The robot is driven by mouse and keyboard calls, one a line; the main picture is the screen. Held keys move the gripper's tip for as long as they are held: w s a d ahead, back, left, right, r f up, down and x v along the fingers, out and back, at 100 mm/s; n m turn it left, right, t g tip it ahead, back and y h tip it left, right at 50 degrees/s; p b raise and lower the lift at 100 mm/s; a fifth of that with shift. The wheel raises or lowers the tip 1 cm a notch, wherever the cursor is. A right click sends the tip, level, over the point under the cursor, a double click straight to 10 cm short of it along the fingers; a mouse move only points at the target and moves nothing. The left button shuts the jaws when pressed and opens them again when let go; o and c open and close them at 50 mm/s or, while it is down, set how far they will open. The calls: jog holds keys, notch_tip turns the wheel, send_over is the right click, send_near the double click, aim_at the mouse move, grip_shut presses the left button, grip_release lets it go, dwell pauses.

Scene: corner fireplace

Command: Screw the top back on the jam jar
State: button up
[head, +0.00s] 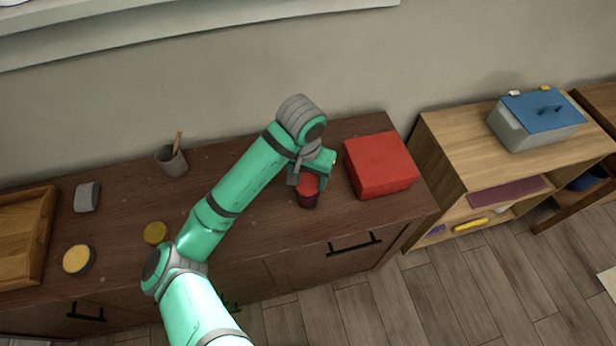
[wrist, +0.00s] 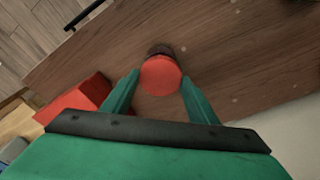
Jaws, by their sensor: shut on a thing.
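The jam jar (head: 307,201) is small and dark. It stands on the dark brown cabinet top, left of the red box. Its red round lid (head: 308,184) is at the jar's mouth; I cannot tell whether it is seated or just above it. My gripper (head: 306,178) is over the jar, shut on the lid. In the wrist view the lid (wrist: 160,76) lies between the two green fingertips of my gripper (wrist: 161,80). A dark sliver of the jar (wrist: 160,49) shows past the lid's edge; the rest is hidden.
A red box (head: 380,165) stands close on the right. A grey cup (head: 172,160), a yellow disc (head: 155,233), a yellow-topped round tin (head: 79,260), a grey block (head: 87,197) and a wooden tray (head: 22,236) are on the left. The cabinet's front edge is near the jar.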

jog(key=shift+m, duration=1.2)
jog(key=shift+f, duration=0.1)
jog(key=shift+m, duration=0.8)
jog(key=shift+m+g+h, duration=0.3)
jog(key=shift+m+g, duration=0.1)
jog(key=shift+m, duration=1.5)
jog(key=o, duration=1.2)
jog(key=shift+r, duration=3.05)
